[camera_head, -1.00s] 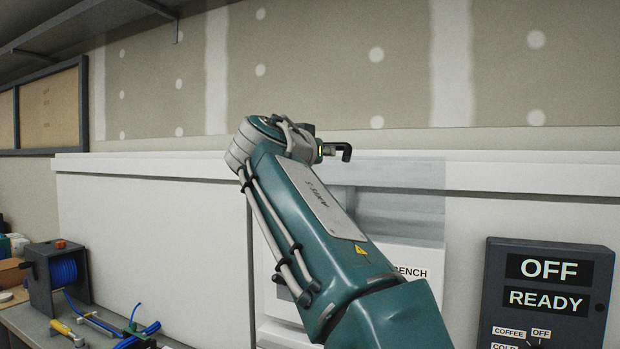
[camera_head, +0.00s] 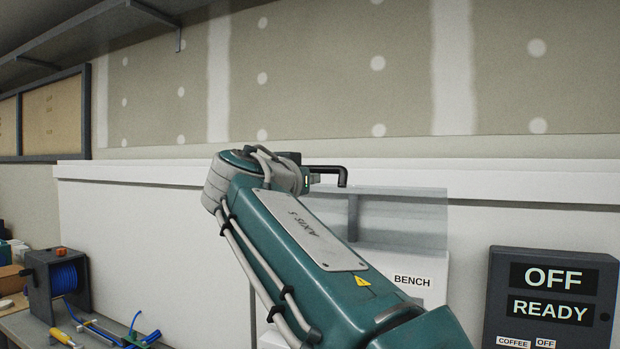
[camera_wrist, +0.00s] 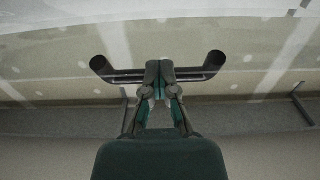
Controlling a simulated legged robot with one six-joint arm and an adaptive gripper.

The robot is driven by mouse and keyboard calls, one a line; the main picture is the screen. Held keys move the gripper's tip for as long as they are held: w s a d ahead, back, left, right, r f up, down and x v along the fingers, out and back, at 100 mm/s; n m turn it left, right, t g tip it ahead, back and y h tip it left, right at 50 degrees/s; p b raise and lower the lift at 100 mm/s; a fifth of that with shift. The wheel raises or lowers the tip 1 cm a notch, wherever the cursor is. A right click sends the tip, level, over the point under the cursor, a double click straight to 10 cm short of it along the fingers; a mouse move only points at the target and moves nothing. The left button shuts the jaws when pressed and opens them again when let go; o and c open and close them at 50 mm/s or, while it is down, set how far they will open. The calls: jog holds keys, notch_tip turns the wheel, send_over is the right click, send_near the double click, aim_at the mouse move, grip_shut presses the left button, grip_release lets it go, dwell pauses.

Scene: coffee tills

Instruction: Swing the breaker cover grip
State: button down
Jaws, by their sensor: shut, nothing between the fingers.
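The clear breaker cover (camera_head: 420,216) stands out over the grey-white BENCH box (camera_head: 435,285) in the head view. A black bar grip (camera_head: 342,176) is at its upper left. In the wrist view the grip (camera_wrist: 213,64) is a dark bar with two bent ends. My gripper (camera_wrist: 160,78) is shut at the middle of this bar, with nothing between its fingers. Whether the fingers touch the bar I cannot tell. In the head view my gripper (camera_head: 312,180) is small beside the grip, and my arm hides the left part of the box.
A dark panel reading OFF and READY (camera_head: 552,295) is mounted at the right. A bench at the lower left holds a blue cable reel (camera_head: 62,278) and tools. A shelf (camera_head: 85,28) juts out at the upper left. The wall above the cover is clear.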

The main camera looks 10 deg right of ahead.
jog(key=s+a+f, duration=0.2)
jog(key=s+f, duration=0.1)
jog(key=f, duration=0.2)
jog(key=shift+s+a, duration=0.25)
jog(key=shift+s, duration=0.15)
notch_tip(320, 180, down, 6)
jog(key=s+a, duration=0.1)
jog(key=s, duration=0.1)
jog(key=shift+s+a, duration=0.3)
dwell(0.6)
jog(key=shift+f, duration=0.1)
notch_tip(320, 180, down, 7)
jog(key=s, duration=0.1)
jog(key=shift+a+r, duration=0.2)
jog(key=shift+a, duration=0.15)
dwell(0.4)
